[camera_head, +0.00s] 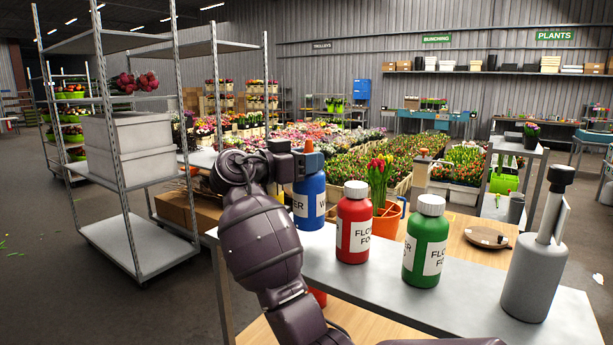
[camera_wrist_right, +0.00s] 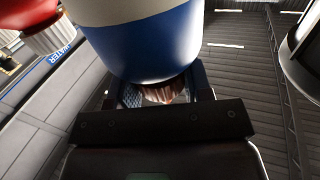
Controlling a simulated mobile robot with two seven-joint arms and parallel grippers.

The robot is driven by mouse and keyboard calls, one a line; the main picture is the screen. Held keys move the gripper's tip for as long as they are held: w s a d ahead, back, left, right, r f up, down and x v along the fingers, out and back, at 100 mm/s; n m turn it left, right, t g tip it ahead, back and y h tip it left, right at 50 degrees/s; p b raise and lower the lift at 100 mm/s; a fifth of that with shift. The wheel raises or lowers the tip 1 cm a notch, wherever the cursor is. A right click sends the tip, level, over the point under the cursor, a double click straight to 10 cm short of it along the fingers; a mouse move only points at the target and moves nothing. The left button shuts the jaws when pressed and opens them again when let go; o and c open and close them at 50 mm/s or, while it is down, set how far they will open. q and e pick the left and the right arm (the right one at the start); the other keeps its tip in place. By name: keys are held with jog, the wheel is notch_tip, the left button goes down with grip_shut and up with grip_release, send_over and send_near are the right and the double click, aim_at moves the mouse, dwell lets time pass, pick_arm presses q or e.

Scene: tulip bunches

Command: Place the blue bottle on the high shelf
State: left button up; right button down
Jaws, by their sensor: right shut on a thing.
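The blue bottle (camera_head: 309,203) has an orange cap and a white label. In the head view it is upright at the left end of the grey metal shelf (camera_head: 375,290), beside the red bottle; I cannot tell whether its base touches the shelf. My right gripper (camera_head: 299,165) is shut on its cap end. In the wrist view, the blue bottle (camera_wrist_right: 150,50) fills the top, with its cap end between the fingers (camera_wrist_right: 165,92). My left gripper is not in view.
A red bottle (camera_head: 353,225), a green bottle (camera_head: 426,245) and a grey sprayer (camera_head: 535,270) stand along the shelf. A potted tulip plant (camera_head: 380,180) is behind them. A wooden surface (camera_head: 460,250) lies lower. A metal trolley (camera_head: 140,240) stands at left.

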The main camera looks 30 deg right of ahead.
aim_at(307, 177)
notch_tip(307, 177, down, 4)
jog(key=shift+r, duration=0.15)
jog(key=shift+f, duration=0.2)
jog(key=c, duration=0.5)
grip_release()
jog(key=shift+r, duration=0.15)
